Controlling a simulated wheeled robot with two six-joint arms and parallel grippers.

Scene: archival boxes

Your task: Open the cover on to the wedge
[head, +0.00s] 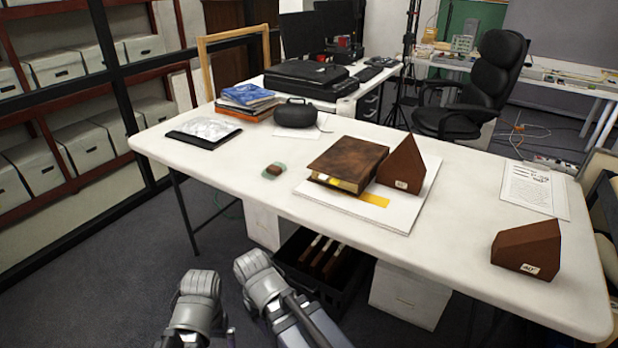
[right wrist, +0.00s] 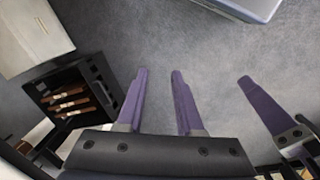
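A thick brown book (head: 348,162) lies with its cover closed on a white board (head: 398,219) on the table. A brown wedge (head: 403,163) with a small label stands on the board just right of the book; I cannot tell if they touch. Another brown wedge (head: 527,248), with a larger label, stands at the table's right end. My right gripper (right wrist: 159,72) shows two purple fingers apart, with nothing between them, over the floor. One purple finger (right wrist: 258,100), apparently my left gripper's, shows beside it; its other finger is hidden. Both arms are low in front of the table.
A small brown object on a green pad (head: 273,171) lies left of the book. A dark case (head: 296,112), stacked books (head: 246,97) and a printed sheet (head: 534,188) are on the table. A black crate (head: 325,262) and white boxes (head: 411,294) stand underneath. The table's front edge is clear.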

